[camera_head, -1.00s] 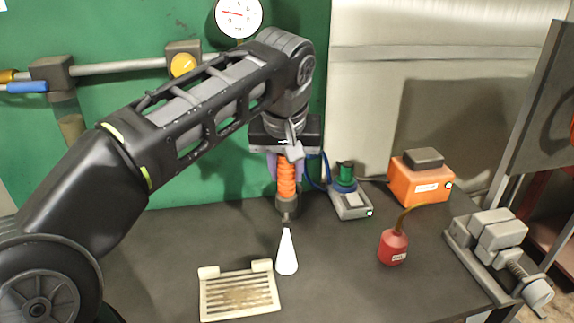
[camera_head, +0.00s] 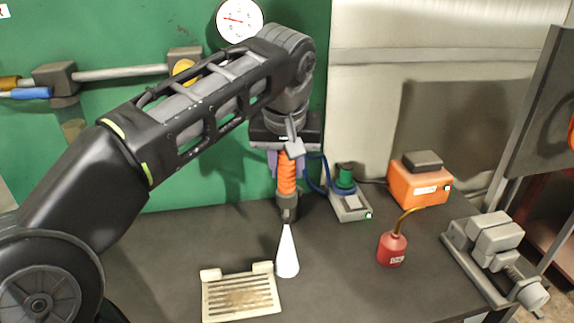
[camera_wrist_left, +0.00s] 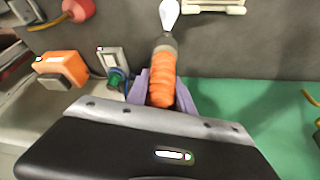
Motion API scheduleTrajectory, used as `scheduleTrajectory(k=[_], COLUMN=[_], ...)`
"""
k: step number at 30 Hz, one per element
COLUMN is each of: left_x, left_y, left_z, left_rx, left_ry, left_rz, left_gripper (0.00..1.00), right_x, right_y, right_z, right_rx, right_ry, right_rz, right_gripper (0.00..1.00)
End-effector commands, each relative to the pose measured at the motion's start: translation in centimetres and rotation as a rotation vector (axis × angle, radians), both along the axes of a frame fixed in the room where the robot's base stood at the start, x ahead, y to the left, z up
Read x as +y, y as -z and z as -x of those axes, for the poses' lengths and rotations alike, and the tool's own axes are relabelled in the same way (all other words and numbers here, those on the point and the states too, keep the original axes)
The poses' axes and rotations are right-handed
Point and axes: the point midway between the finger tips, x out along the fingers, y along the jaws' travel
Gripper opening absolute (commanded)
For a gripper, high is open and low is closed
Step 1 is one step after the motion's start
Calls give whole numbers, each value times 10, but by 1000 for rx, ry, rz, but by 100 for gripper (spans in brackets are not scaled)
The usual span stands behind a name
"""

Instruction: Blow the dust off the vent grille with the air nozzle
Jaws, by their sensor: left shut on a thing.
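My left gripper (camera_head: 287,165) is shut on the orange grip of the air nozzle (camera_head: 287,178) and holds it upright, tip down. A white cone (camera_head: 287,252) spreads down from the nozzle's tip. The cream vent grille (camera_head: 241,293) lies on the bench, left of and nearer than the cone, with brownish dust (camera_head: 238,298) on its middle slats. The cone does not cover the dust. In the left wrist view the nozzle's orange grip (camera_wrist_left: 163,80) sits between the purple fingers, and the grille's edge (camera_wrist_left: 208,8) shows at the top. My right gripper is not seen.
A grey box with a green knob (camera_head: 350,205) and an orange box (camera_head: 419,185) stand behind on the right. A red oil can (camera_head: 392,250) and a grey vise (camera_head: 490,255) stand further right. The dark bench (camera_head: 335,290) is clear between grille and can.

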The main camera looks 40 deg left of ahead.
Motion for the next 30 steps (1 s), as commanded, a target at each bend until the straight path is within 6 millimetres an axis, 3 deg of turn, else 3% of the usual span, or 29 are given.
scheduleTrajectory(k=[30], left_x=[0], left_y=[-59], left_z=[0], left_rx=[-1], left_ry=[0], left_rz=[0], left_gripper=[0], right_x=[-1], right_y=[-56], right_z=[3], right_rx=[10], right_ry=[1], right_rz=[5], right_gripper=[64])
